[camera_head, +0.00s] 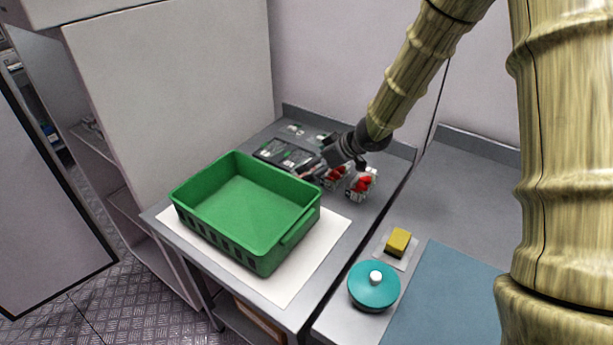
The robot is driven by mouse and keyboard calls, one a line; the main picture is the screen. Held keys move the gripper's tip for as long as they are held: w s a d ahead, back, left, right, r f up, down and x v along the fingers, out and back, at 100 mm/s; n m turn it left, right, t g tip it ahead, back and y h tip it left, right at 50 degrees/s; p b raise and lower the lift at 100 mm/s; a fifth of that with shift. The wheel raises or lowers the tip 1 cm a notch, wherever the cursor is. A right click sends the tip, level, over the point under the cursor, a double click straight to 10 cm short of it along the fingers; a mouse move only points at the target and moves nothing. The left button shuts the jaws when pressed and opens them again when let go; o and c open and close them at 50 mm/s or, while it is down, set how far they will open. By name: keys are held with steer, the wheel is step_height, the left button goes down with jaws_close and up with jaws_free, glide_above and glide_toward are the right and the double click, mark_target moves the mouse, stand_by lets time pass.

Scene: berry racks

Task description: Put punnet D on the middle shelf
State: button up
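Two small punnets with red berries stand on the grey counter near its back right: one (361,184) stands clear on the right, the other (335,177) is partly hidden by my gripper. I cannot read any letter, so I cannot tell which is punnet D. My gripper (325,165) reaches down from the upper right, over or beside the left punnet. Its fingers are small and dark, and I cannot tell whether they touch or hold anything. Shelves (120,203) show in the pale unit at the left; which one is the middle shelf is unclear.
An empty green crate (191,219) stands on a white sheet (334,231) on the counter. Dark trays (285,155) lie behind it. A teal lidded pot (373,285), a yellow block (398,240) and a blue mat (450,295) are on the right-hand worktop.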

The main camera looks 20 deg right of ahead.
steer(key=x, duration=0.4)
steer(key=shift+a, duration=0.1)
steer(key=c, duration=0.9)
